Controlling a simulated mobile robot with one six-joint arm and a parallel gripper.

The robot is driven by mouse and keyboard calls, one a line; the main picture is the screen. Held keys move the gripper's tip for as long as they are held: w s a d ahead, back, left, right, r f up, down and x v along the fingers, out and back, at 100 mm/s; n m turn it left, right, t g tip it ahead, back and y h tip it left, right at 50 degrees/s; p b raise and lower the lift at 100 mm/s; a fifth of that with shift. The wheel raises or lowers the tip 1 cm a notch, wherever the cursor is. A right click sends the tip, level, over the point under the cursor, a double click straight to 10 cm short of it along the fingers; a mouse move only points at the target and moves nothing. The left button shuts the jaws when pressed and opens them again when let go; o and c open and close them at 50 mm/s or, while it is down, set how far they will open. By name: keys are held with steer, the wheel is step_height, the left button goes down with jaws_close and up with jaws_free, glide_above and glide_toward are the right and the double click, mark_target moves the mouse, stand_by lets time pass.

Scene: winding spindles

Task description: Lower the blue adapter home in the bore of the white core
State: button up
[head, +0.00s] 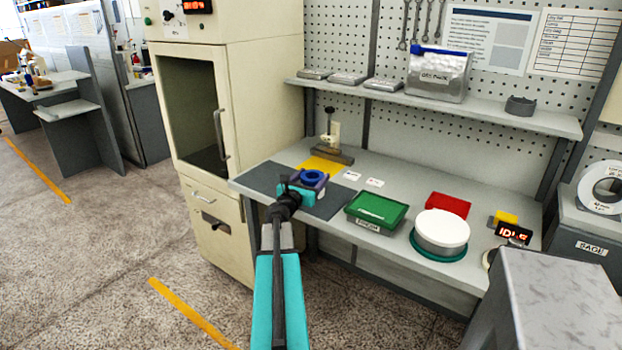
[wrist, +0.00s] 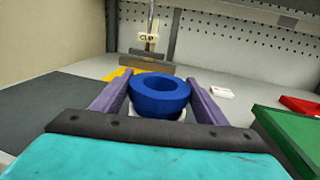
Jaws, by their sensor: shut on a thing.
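My gripper (head: 311,184) is over the dark mat at the left of the bench. Its two purple fingers (wrist: 160,82) are shut on the blue adapter (wrist: 160,94), one on each side. The adapter is a thick blue ring with a round hole, and it looks roughly level; it also shows in the head view (head: 313,177). A white rim, apparently the white core (wrist: 184,115), shows just under the adapter in the wrist view. Most of it is hidden by the adapter and my gripper. I cannot tell how deep the adapter sits in its bore.
A clip stand (head: 328,150) is behind my gripper beside a yellow patch (head: 320,164). A green box (head: 377,210), a red box (head: 449,205) and a white round piece (head: 441,229) on a green base are to the right. A cream cabinet (head: 250,75) stands at left.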

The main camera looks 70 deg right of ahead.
steer(key=shift+f+b, duration=0.4)
steer(key=shift+f, duration=0.2)
steer(key=shift+f, duration=0.1)
steer(key=o, duration=1.1)
steer(key=shift+o, duration=0.2)
steer(key=shift+a, duration=0.15)
